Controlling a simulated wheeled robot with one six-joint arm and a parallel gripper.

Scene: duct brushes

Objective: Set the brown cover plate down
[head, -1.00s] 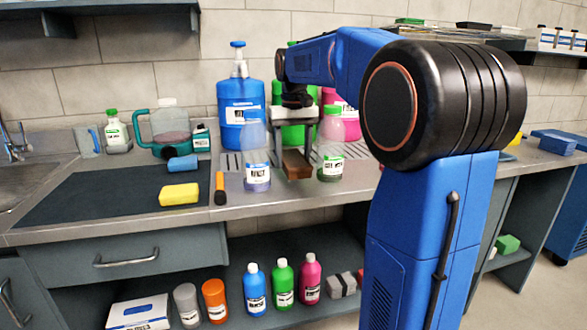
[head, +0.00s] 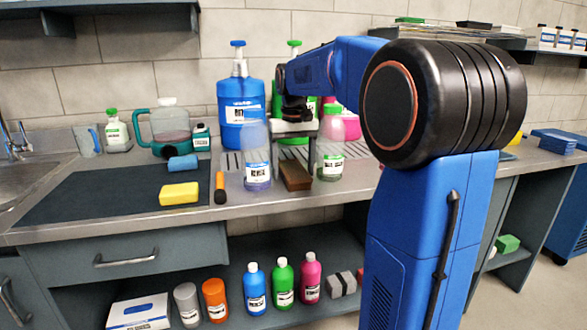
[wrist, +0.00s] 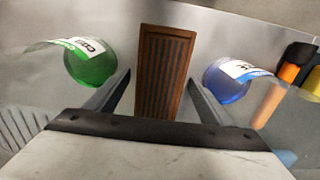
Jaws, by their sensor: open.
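The brown cover plate (head: 296,176) is a ridged rectangle lying on the steel counter near its front edge, between two bottles. In the wrist view the brown cover plate (wrist: 166,72) shows its ridged face, long side running away from my gripper. My gripper (wrist: 160,92) is open, a finger on each side of the plate's near end with visible gaps, and nothing is held. In the head view my gripper (head: 294,143) is just behind the plate. The plate's near end in the wrist view is hidden by the gripper body.
A blue-capped clear bottle (head: 257,170) stands left of the plate and a green-liquid bottle (head: 331,158) right, both close to the fingers. An orange-handled tool (head: 220,187) and yellow sponge (head: 179,194) are farther left. A large blue jug (head: 241,105) stands behind.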

